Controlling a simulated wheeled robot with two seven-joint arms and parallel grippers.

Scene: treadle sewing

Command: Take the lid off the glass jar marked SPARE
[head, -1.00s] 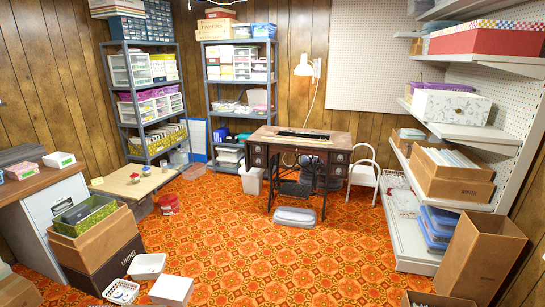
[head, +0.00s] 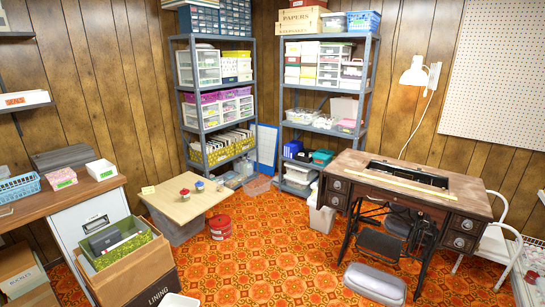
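Two small jars stand on a low wooden table (head: 170,206) left of centre in the head view. One jar has a red lid (head: 184,191) and the other has a blue lid (head: 199,184). Both lids appear to be on. The jars are too small for me to read any label, so I cannot tell which is marked SPARE. A small pale yellow card (head: 148,190) is at the table's left corner. Neither of my grippers is in view.
The sewing table (head: 400,190) is at right. Patterned floor (head: 270,265) lies open in the middle.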

